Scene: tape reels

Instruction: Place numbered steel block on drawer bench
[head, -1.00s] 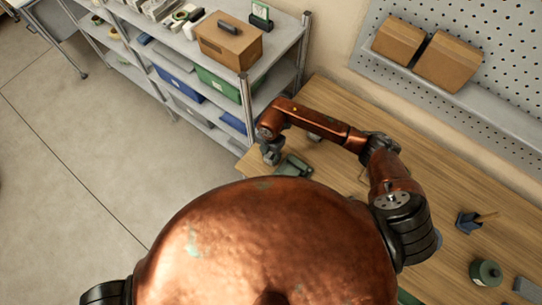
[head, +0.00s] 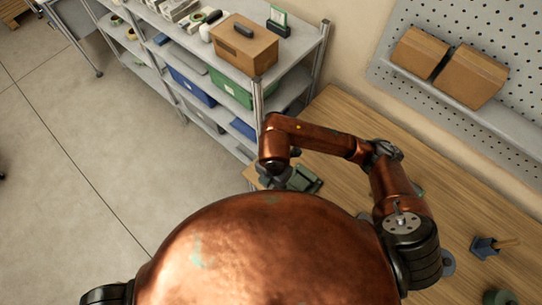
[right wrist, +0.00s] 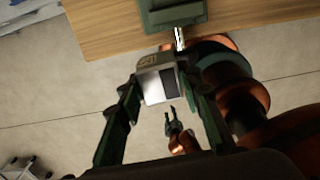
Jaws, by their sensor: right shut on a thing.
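The steel block (right wrist: 158,78) is a small grey block with dark markings on its top, seen in the right wrist view. My right gripper (right wrist: 160,90) is shut on it, one finger on each side. In that view the block is over the floor, just off the edge of the wooden bench (right wrist: 105,25). In the head view my right gripper (head: 274,175) is at the bench's (head: 435,190) near left corner, and the block cannot be made out. My left gripper (right wrist: 173,122) hangs low in the right wrist view, its small prongs apart and empty.
A green vise-like tool (head: 304,178) sits on the bench beside my right gripper. A metal shelf (head: 290,62) with a cardboard box (head: 240,46) and bins stands behind. A blue holder (head: 486,247) is at the right. The bench middle looks mostly clear.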

